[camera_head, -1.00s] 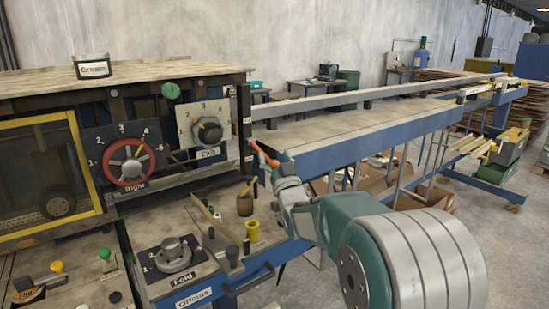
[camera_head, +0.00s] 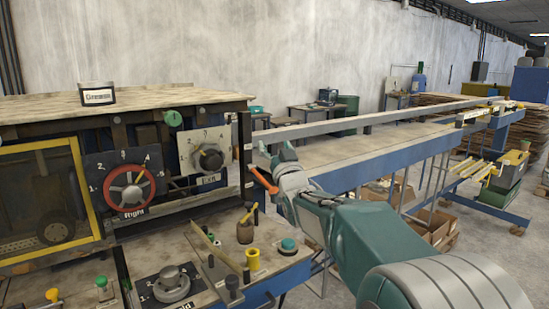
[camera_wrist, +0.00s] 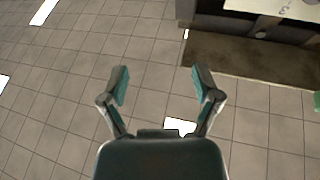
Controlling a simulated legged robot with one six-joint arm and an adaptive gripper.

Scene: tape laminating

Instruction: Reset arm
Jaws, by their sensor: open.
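My gripper (camera_wrist: 161,85) shows in the wrist view with its two fingers spread apart, open and empty over a grey tiled floor (camera_wrist: 120,55). In the head view my arm reaches up from the bottom right over the front of the machine. The gripper's end (camera_head: 270,165) lies in front of the blue-sided table, near the machine's right post, where its fingers are hard to make out.
The machine has a red-rimmed dial (camera_head: 130,190), a second dial (camera_head: 208,158) and a fold knob (camera_head: 172,283). A long blue-sided table (camera_head: 375,168) runs right.

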